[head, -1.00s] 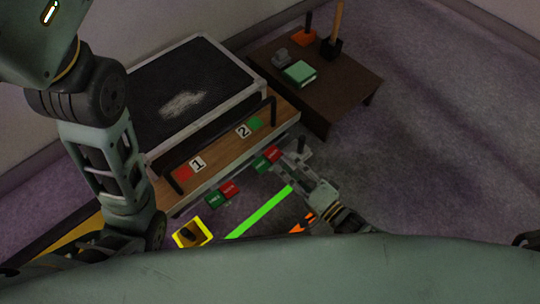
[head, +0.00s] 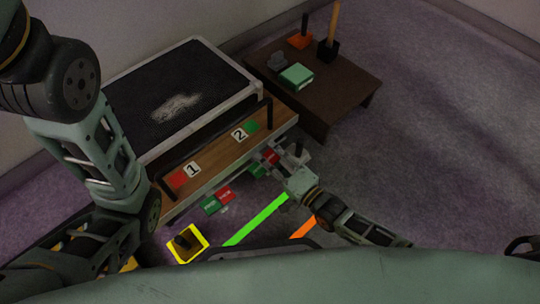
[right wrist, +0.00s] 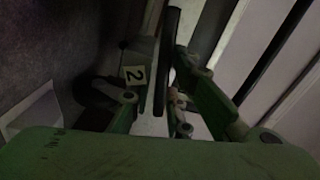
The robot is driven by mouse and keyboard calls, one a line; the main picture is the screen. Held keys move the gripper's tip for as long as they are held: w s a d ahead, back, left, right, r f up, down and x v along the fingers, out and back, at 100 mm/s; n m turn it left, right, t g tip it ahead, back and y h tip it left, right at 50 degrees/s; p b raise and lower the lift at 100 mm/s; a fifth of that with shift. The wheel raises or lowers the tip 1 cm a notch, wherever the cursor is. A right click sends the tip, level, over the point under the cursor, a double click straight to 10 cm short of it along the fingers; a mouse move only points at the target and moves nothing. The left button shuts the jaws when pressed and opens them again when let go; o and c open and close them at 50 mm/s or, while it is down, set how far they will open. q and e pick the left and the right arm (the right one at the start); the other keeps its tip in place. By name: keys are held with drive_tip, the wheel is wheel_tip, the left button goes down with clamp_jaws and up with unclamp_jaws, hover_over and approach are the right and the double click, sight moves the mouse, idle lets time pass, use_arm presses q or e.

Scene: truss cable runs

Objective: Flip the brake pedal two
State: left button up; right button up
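Brake pedal two (head: 258,171), a small green and red block, sticks out from the front of the wooden panel, below the label 2 (head: 239,134). Brake pedal one (head: 217,201), also green and red, is further left below the label 1 (head: 191,170). My right gripper (head: 284,169) is beside pedal two, at its right, and overlaps it partly; I cannot tell whether they touch. In the right wrist view, dark finger pads (right wrist: 164,72) are close together by a plate marked 2 (right wrist: 134,75); what lies between them is unclear. My left gripper is out of sight.
The panel (head: 217,154) carries a dark bar, a red patch by 1 and a green patch by 2. A brown table (head: 335,95) with a green box (head: 297,76) and tools stands behind right. A yellow-framed box (head: 188,243) and green strip (head: 256,220) lie in front.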

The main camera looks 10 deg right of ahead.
clamp_jaws()
drive_tip(key=shift+f, duration=0.1)
drive_tip(key=shift+f+m, duration=0.1)
drive_tip(key=shift+m, duration=0.6)
drive_tip(key=shift+o, duration=1.8)
unclamp_jaws()
drive_tip(key=shift+d, duration=0.1)
